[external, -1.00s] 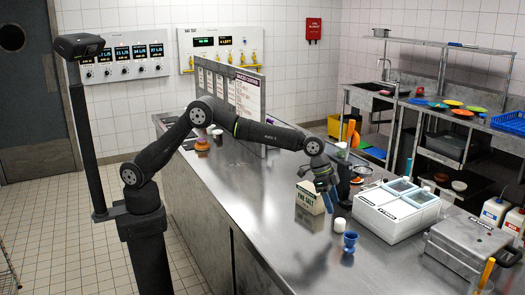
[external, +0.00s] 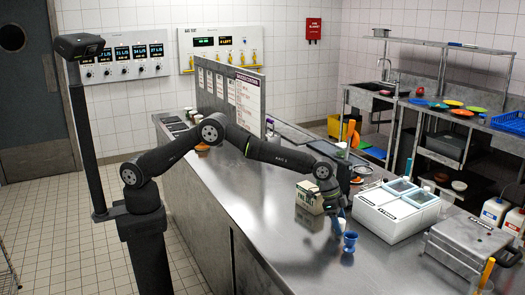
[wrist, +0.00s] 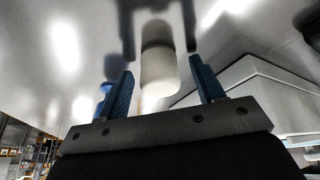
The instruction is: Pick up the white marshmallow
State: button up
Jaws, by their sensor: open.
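The white marshmallow (wrist: 159,70) is a small upright cylinder on the steel counter. In the wrist view it shows between the two blue fingers of my gripper (wrist: 165,80), with a gap on either side. My gripper is open and empty. In the external view my gripper (external: 338,218) is low over the counter at the marshmallow's place, and it largely hides the marshmallow there.
A blue egg cup (external: 350,240) stands close in front of my gripper. A salt box (external: 308,198) stands just behind and left. A white lidded container (external: 395,215) is to the right. The counter in front and left is clear.

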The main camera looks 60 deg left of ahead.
jog(key=c, duration=0.7)
